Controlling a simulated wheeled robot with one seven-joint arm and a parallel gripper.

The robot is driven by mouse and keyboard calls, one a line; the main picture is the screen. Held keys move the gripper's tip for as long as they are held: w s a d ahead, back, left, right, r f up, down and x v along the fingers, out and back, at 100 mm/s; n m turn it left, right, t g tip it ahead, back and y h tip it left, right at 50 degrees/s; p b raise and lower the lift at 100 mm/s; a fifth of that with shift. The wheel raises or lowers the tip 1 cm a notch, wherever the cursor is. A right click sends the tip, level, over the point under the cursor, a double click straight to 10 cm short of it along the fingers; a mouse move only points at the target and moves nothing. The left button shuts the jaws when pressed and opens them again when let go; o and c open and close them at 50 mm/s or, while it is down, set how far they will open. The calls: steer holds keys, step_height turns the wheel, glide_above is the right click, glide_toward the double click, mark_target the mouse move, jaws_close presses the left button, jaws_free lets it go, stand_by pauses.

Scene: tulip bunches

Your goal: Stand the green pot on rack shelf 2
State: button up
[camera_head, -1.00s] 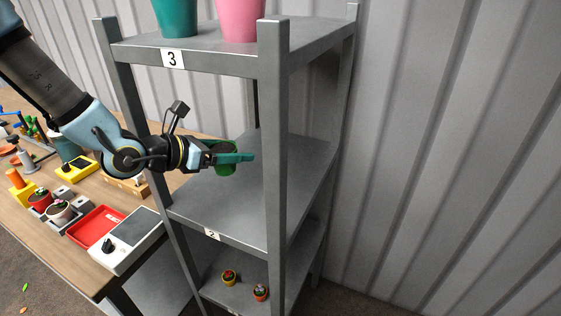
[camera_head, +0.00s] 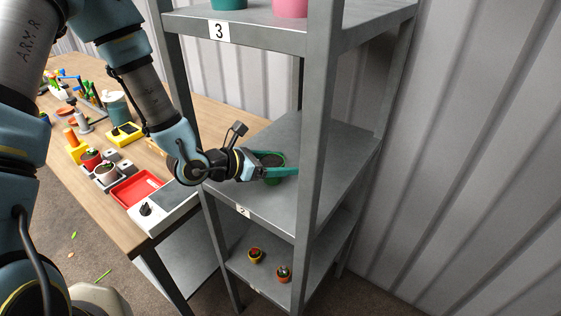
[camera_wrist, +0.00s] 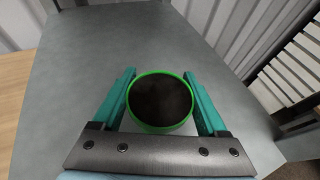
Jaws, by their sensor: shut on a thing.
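The green pot (camera_head: 273,163) is a small round pot filled with dark soil. In the wrist view the green pot (camera_wrist: 160,101) sits between the two teal fingers of my gripper (camera_wrist: 162,92), which is shut on it. In the head view my gripper (camera_head: 281,172) reaches in from the left over shelf 2 (camera_head: 319,184), the grey middle shelf labelled 2. The pot looks upright, low over or on the shelf. Its base is hidden by the fingers, so I cannot tell whether it touches.
Rack posts (camera_head: 318,120) stand close to the gripper. Shelf 3 (camera_head: 262,32) above holds a teal and a pink pot. The lowest shelf (camera_head: 270,279) has two small potted cacti. A wooden table (camera_head: 113,222) with a red tray (camera_head: 137,188) is at left. Shelf 2 is otherwise bare.

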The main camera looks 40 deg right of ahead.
steer(key=shift+f, duration=0.15)
steer(key=o, duration=1.6)
steer(key=shift+c, duration=0.2)
steer(key=shift+r, duration=0.2)
steer(key=v, duration=1)
steer(key=shift+w+a+r, duration=0.1)
steer(key=shift+a+r, duration=0.1)
steer(key=shift+a, duration=0.05)
steer(key=shift+a+r+p, duration=0.15)
steer(key=shift+a+p, duration=0.4)
steer(key=shift+p, duration=0.05)
steer(key=shift+a, duration=0.15)
